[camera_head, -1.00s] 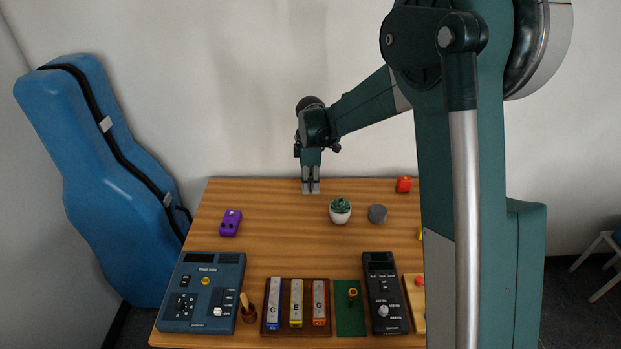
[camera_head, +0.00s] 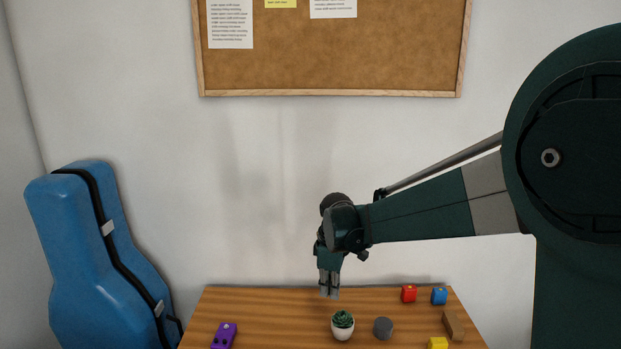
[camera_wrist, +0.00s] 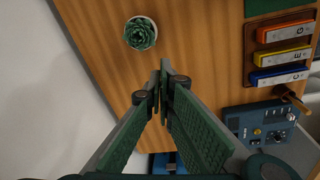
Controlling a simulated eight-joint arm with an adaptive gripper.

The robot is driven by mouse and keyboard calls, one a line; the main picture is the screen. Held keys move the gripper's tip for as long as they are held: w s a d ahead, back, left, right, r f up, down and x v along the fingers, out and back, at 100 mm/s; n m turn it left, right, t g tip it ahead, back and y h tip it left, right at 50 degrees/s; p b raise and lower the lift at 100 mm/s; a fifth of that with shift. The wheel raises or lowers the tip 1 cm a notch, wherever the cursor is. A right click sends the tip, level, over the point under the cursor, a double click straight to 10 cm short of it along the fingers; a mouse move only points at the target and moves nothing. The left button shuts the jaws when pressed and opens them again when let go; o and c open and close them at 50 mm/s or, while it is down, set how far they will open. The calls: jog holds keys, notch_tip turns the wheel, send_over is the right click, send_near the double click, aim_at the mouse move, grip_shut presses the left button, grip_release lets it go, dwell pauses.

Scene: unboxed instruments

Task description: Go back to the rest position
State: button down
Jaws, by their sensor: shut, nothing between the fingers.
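My gripper (camera_head: 329,291) hangs pointing down over the back part of the wooden table (camera_head: 275,300) in the head view. Its fingers are together with nothing between them. In the wrist view the fingertips of my gripper (camera_wrist: 160,80) meet above the table, and the potted succulent (camera_wrist: 140,33) lies beyond them. In the head view the succulent (camera_head: 343,325) stands in its white pot just in front of my gripper, apart from it.
A blue instrument case (camera_head: 95,260) leans at left. The wrist view shows chime bars (camera_wrist: 283,54) and a blue console (camera_wrist: 262,121).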

jog(key=s+d+r+m+t, duration=0.2)
jog(key=s+d+r+m, duration=0.2)
jog(key=s+d+r, duration=0.4)
jog(key=s+d+m+t, duration=0.2)
jog(key=s+d+m, duration=0.2)
jog(key=s, duration=0.8)
jog(key=s+d+m+t, duration=0.1)
jog(key=s+d+m, duration=0.3)
jog(key=s, duration=0.9)
jog(key=shift+s+r+m+t, duration=0.25)
jog(key=shift+m+t, duration=0.15)
jog(key=shift+m, duration=0.8)
jog(key=shift+f, duration=0.15)
notch_tip(320, 180, down, 14)
jog(key=b, duration=1.4)
jog(key=shift+r, duration=0.2)
dwell(1.1)
